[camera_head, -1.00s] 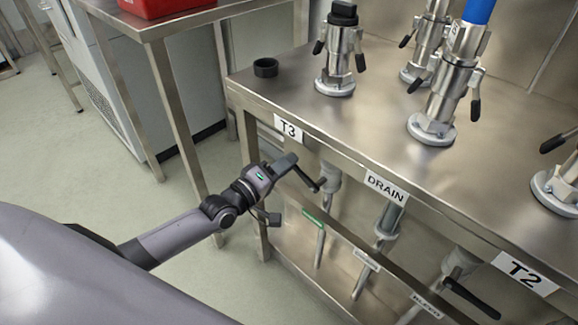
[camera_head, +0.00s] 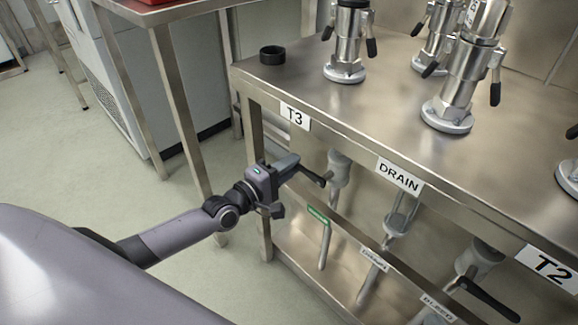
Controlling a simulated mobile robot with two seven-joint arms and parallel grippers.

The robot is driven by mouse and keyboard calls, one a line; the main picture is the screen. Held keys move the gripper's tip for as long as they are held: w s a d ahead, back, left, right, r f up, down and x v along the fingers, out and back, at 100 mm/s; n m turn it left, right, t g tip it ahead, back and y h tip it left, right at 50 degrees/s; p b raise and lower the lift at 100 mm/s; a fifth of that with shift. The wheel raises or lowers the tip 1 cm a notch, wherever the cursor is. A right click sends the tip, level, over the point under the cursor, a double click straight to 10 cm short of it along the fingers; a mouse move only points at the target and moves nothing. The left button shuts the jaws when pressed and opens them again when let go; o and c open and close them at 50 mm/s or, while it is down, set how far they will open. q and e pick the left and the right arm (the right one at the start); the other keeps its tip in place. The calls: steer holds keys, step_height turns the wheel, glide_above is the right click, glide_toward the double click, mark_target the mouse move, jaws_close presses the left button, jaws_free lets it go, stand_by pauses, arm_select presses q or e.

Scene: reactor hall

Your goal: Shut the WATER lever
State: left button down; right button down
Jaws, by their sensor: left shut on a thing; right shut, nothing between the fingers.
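My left gripper (camera_head: 285,170) is below the T3 sign (camera_head: 295,116) at the front of the steel bench. It is shut on a black lever (camera_head: 311,177), which runs from its fingers to a grey valve body (camera_head: 338,167) under the bench top. A small green label (camera_head: 318,215) is fixed to the rail below this valve; its text is too small to read, so I cannot confirm that this is the WATER lever. My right gripper is not in view.
The steel bench top (camera_head: 385,115) carries several upright metal fittings and a black ring (camera_head: 272,54). A DRAIN sign (camera_head: 400,176) and another black lever (camera_head: 490,298) near the T2 sign (camera_head: 551,266) are to the right. A side table's leg (camera_head: 180,110) stands left of the bench.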

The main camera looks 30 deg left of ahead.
arm_select(q)
steer(key=c, duration=1)
jaws_free()
steer(key=shift+c, duration=0.2)
steer(key=p+v, duration=0.2)
steer(key=v, duration=0.5)
arm_select(e)
steer(key=shift+s+d+r+h, duration=0.1)
steer(key=shift+s+d+h, duration=0.15)
steer(key=shift+d, duration=0.2)
steer(key=shift+s+d+h, duration=0.1)
steer(key=shift+d+h, duration=0.15)
steer(key=shift+d, duration=0.15)
steer(key=shift+n, duration=0.3)
